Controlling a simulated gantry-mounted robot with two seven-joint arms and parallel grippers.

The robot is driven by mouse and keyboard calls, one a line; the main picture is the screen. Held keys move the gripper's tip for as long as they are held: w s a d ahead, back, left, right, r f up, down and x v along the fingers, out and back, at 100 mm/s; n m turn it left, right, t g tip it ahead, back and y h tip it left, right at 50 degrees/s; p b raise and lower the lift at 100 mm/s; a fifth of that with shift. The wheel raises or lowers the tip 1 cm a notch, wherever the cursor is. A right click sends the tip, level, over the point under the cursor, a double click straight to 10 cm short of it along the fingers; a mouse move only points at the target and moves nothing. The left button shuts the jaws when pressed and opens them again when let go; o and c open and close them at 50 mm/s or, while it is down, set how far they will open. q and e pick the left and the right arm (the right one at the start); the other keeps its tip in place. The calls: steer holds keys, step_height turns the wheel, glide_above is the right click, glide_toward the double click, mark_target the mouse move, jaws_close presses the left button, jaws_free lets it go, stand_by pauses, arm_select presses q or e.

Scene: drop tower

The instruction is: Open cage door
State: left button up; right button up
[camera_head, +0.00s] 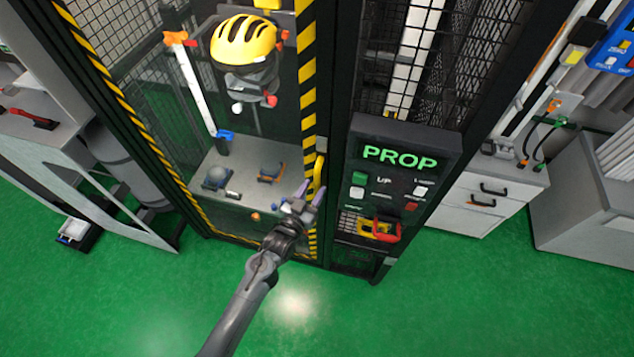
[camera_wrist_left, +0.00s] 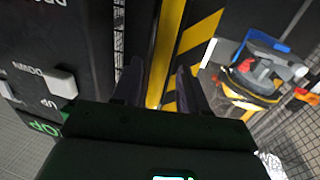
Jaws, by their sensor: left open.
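The cage door (camera_head: 307,60) has a black-and-yellow striped edge and a see-through panel, and it looks closed. Its yellow handle (camera_head: 320,172) stands upright on the door's right edge. My left gripper (camera_head: 308,192) is open at the lower part of the handle. In the left wrist view the yellow handle (camera_wrist_left: 167,50) runs between the two open fingers of the left gripper (camera_wrist_left: 159,75). I cannot tell whether the fingers touch it. My right gripper is not in view.
A yellow helmet (camera_head: 243,40) hangs inside the cage. The green floor (camera_head: 440,310) in front is clear.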

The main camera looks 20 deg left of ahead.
mark_target(316, 186)
arm_select(q)
steer(key=shift+w+d, duration=0.15)
steer(key=shift+w, duration=1.4)
jaws_close()
